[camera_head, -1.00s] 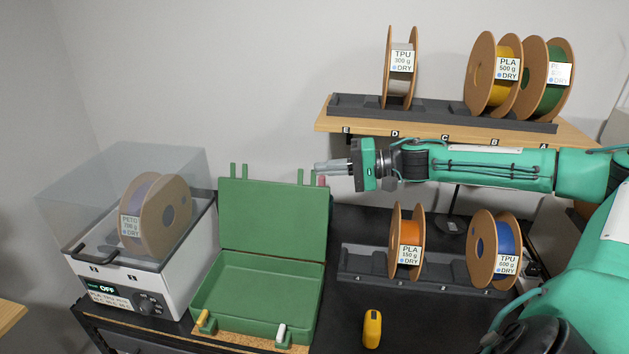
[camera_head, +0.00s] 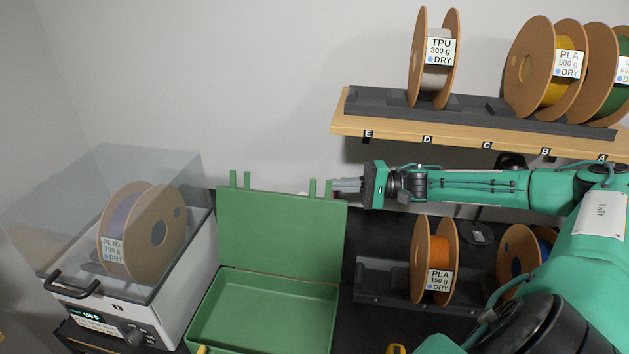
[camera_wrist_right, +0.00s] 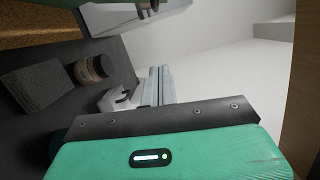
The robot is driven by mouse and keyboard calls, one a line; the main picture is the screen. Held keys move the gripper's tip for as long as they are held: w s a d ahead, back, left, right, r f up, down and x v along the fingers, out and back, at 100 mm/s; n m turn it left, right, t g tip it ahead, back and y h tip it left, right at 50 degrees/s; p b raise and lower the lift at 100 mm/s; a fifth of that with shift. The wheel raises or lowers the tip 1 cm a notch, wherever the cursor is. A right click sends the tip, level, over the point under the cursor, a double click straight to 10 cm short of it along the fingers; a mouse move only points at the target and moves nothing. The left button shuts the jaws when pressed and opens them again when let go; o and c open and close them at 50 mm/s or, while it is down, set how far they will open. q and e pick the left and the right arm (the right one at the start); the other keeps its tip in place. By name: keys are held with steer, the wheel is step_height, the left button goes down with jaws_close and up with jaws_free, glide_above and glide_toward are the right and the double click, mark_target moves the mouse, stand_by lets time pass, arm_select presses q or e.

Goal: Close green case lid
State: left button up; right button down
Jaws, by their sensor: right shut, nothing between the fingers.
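The green case (camera_head: 265,312) stands open on the dark bench, its front edge cut off by the frame. My right gripper (camera_head: 336,187) is shut and empty. In the right wrist view the fingers (camera_wrist_right: 160,82) lie together. My left gripper is not in view.
A filament dryer (camera_head: 150,275) with a clear cover stands left of the case. A wooden shelf (camera_head: 400,133) with spools hangs above my right arm. A lower rack (camera_head: 380,285) with orange and blue spools stands right of the case. A yellow object (camera_head: 396,349) shows at the bottom edge.

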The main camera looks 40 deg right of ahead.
steer(key=w+a+r+p, duration=0.1)
steer(key=a+p, duration=0.4)
steer(key=a, duration=0.5)
steer(key=shift+w+a, duration=0.3)
steer(key=shift+w, duration=0.55)
steer(key=shift+r, duration=0.1)
